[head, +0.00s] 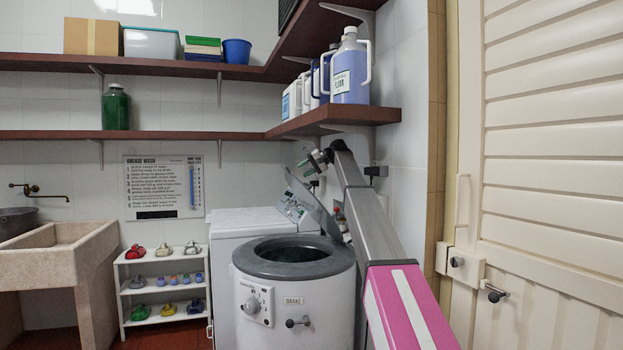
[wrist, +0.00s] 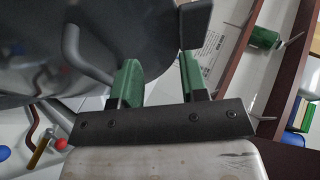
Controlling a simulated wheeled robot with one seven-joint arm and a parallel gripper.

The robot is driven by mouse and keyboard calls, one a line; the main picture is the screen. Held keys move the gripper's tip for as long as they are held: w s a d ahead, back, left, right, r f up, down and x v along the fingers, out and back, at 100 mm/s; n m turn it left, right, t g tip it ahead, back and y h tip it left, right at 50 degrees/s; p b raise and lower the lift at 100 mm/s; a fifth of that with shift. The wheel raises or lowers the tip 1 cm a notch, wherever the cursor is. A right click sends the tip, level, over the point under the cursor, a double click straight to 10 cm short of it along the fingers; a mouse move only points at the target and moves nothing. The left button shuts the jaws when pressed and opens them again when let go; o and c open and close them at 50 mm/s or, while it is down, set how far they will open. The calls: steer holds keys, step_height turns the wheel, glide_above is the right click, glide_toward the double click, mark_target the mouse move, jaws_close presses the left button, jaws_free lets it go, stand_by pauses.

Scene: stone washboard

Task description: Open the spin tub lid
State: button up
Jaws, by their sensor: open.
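The spin tub (head: 295,290) is a white drum with a dark grey rim and a round open mouth. Its grey lid (head: 313,203) stands tilted up at the back right of the mouth, seen nearly edge-on. My gripper (head: 317,160) is above and just right of the lid's upper end. In the wrist view, my gripper's green fingers (wrist: 160,75) are apart, with the dark lid (wrist: 135,30) beyond and partly behind them. A grey bar handle (wrist: 85,52) shows left of the fingers. Whether a finger touches the lid cannot be told.
A shelf (head: 330,118) with detergent bottles (head: 350,70) hangs just above my gripper. A white washing machine (head: 235,240) stands behind the tub, and a tiled wall is close on the right. A small shoe rack (head: 165,283) and a stone sink (head: 60,250) are to the left.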

mark_target(292, 175)
steer(key=s+a+r, duration=0.1)
steer(key=a, duration=0.1)
steer(key=s+a+r, duration=0.1)
steer(key=s+r, duration=0.1)
steer(key=s+a+r, duration=0.1)
steer(key=a, duration=0.1)
steer(key=shift+s+a+r, duration=0.15)
steer(key=shift+a, duration=0.2)
